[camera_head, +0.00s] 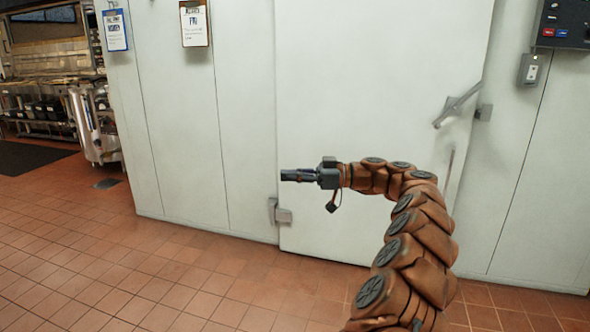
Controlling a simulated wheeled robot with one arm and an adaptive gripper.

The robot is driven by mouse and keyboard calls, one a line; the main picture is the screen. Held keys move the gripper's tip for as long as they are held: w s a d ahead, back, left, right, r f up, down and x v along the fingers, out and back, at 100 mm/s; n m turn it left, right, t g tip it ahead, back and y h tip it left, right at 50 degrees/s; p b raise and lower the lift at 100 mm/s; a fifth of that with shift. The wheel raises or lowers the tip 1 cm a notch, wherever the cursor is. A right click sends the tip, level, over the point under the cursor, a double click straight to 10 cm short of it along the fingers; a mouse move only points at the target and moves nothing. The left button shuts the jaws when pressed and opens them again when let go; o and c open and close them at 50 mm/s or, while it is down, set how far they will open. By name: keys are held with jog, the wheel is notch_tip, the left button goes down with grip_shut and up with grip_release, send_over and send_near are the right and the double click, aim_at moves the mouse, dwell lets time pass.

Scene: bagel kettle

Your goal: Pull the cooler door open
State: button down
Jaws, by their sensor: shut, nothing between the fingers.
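The cooler door (375,75) is a large pale panel in the white wall, and it looks shut. Its metal handle (457,105) sticks out at a slant near the door's right edge. A hinge (281,213) shows low on its left edge. My gripper (284,175) is shut and empty, pointing left in front of the door's left edge. It is well to the left of the handle and lower than it, apart from it. My brown arm hides part of the door's lower right.
A dark control box (563,24) and a small grey switch box (531,70) are on the wall at right. Two clipboards (115,30) (195,23) hang at left. Metal kitchen equipment (95,125) stands at far left. The red tiled floor (90,240) is clear.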

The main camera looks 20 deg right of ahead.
jog(key=shift+w+d+p, duration=0.25)
jog(key=shift+w+d, duration=0.25)
jog(key=shift+w, duration=0.2)
jog(key=shift+w+d+p, duration=0.2)
jog(key=shift+w+d, duration=0.3)
jog(key=shift+w, duration=0.2)
jog(key=c, duration=1.8)
grip_release()
jog(key=shift+w+d, duration=0.15)
jog(key=shift+w, duration=0.05)
jog(key=shift+c, duration=0.2)
